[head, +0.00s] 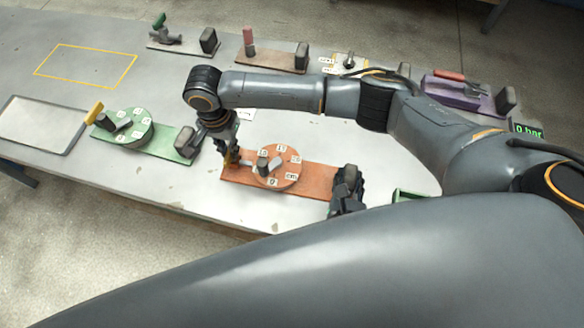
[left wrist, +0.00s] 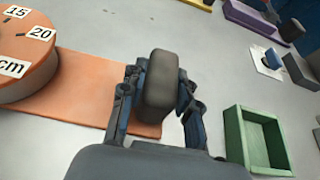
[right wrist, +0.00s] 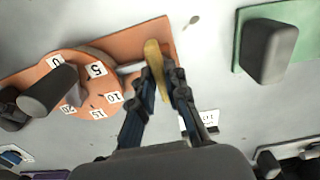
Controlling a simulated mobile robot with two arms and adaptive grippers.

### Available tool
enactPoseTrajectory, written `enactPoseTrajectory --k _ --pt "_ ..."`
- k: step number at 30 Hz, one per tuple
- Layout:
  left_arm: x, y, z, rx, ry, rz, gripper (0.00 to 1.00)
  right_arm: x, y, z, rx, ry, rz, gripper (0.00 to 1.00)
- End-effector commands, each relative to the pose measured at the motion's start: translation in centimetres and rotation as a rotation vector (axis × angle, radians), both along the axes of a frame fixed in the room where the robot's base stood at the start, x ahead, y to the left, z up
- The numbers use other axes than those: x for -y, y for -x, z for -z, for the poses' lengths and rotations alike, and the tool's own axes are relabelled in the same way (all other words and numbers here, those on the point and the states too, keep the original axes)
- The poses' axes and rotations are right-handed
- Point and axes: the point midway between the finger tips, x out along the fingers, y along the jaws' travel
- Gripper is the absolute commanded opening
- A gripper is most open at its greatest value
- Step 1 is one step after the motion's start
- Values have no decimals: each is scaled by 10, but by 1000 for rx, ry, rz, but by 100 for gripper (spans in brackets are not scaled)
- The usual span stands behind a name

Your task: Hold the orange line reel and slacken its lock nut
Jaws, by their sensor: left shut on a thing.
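The orange line reel (head: 290,180) lies on an orange base plate (head: 318,186), with a dark crank knob and white number labels on top. It also shows in the right wrist view (right wrist: 88,68). My left gripper (head: 347,190) is shut on the dark grey block (left wrist: 160,80) at the plate's right end. My right gripper (right wrist: 164,72) points down at the plate's left end. Its fingers stand apart with the yellow lever (right wrist: 154,58) of the lock nut between them. Contact with the lever is unclear. The lever is partly hidden in the head view.
A green reel (head: 125,128) with its own yellow lever stands to the left, by a grey tray (head: 45,122). A green box (left wrist: 256,140) lies right of the left gripper. Other fixtures, including a purple one (head: 458,97), line the table's back. A yellow outlined area (head: 85,67) is empty.

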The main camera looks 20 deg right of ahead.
Motion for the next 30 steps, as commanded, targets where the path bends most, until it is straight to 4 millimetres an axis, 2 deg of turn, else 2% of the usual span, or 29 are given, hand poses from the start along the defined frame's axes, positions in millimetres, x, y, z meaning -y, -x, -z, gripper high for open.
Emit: enactPoseTrajectory --k 14,20,30 --pt "-1 0 2 -3 -4 -1 0 0 0 -1 -1 -1 -47 0" --pt "-1 0 2 -3 -4 -1 0 -1 0 0 -1 -2 -162 0" --pt "-1 0 2 -3 -4 -1 0 0 0 -1 0 -1 -469 0"
